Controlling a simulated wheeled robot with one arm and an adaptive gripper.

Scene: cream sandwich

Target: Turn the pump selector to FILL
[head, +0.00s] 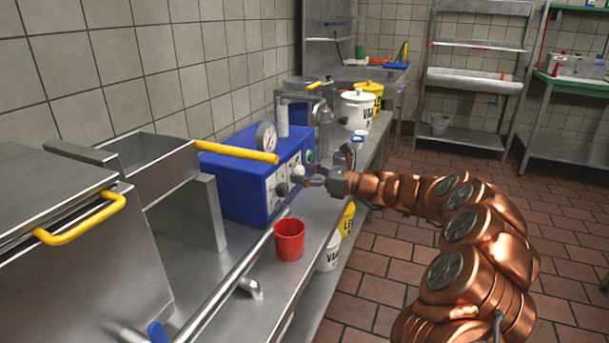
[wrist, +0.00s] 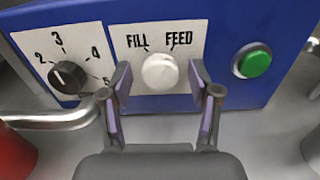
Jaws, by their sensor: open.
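The pump selector (wrist: 160,72) is a round white knob on a white plate on the blue pump box (head: 235,190). In the wrist view FILL is printed above it to the left and FEED above it to the right. I cannot tell which label the knob points at. My gripper (wrist: 160,82) is open, with one finger on each side of the knob. Whether the fingers touch the knob cannot be told. In the head view my gripper (head: 308,179) is in front of the box's control face and partly hides it.
A black numbered dial (wrist: 68,76) is left of the selector and a green button (wrist: 252,61) is right of it. A red cup (head: 290,240) stands on the steel counter near the box. A yellow-handled lever (head: 237,152) extends above the box. A metal pipe (wrist: 50,118) runs below the dial.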

